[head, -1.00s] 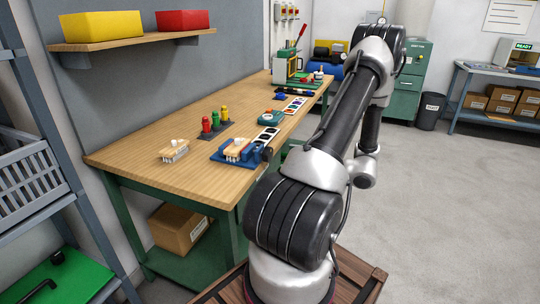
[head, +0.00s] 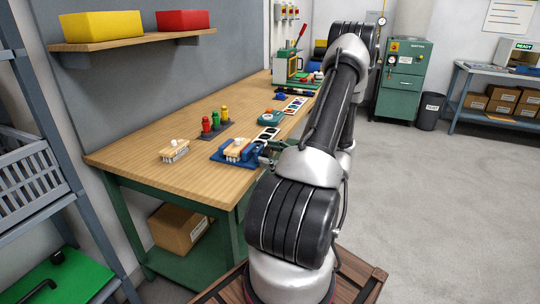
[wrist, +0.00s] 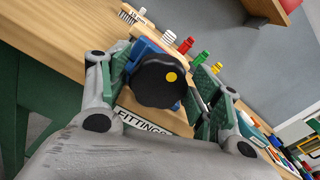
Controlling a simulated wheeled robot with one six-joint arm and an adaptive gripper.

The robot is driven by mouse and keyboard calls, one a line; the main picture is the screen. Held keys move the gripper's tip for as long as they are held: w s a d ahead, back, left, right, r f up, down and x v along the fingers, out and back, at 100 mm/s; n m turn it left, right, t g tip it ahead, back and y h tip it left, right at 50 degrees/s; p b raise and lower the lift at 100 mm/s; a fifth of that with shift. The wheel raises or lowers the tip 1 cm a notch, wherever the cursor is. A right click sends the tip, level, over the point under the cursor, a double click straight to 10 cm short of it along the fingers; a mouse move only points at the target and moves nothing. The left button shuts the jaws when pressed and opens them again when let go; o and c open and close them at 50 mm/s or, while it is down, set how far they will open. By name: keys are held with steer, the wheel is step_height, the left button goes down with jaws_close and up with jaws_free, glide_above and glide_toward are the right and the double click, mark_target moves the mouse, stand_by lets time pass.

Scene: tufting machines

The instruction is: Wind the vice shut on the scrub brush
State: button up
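In the wrist view the vice's black round handle (wrist: 155,85) with a yellow dot faces me and hides most of the vice. My gripper (wrist: 160,95) is open, its two fingers on either side of the handle. A gap shows at the left finger; contact at the right finger cannot be told. In the head view my gripper (head: 268,152) is beside the vice, partly hidden by my arm.
A second brush (head: 174,151) lies left of the vice. Red, green and yellow pegs (head: 215,122) stand behind it on a dark base. A teal device (head: 271,117) and cards (head: 267,134) lie farther along the bench. A FITTINGS label (wrist: 140,122) is below the handle.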

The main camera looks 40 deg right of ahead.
steer(key=c, duration=0.6)
steer(key=shift+m, duration=0.4)
steer(key=m, duration=0.3)
steer(key=shift+d+m, duration=0.1)
steer(key=shift+m, duration=2.4)
steer(key=o, duration=1)
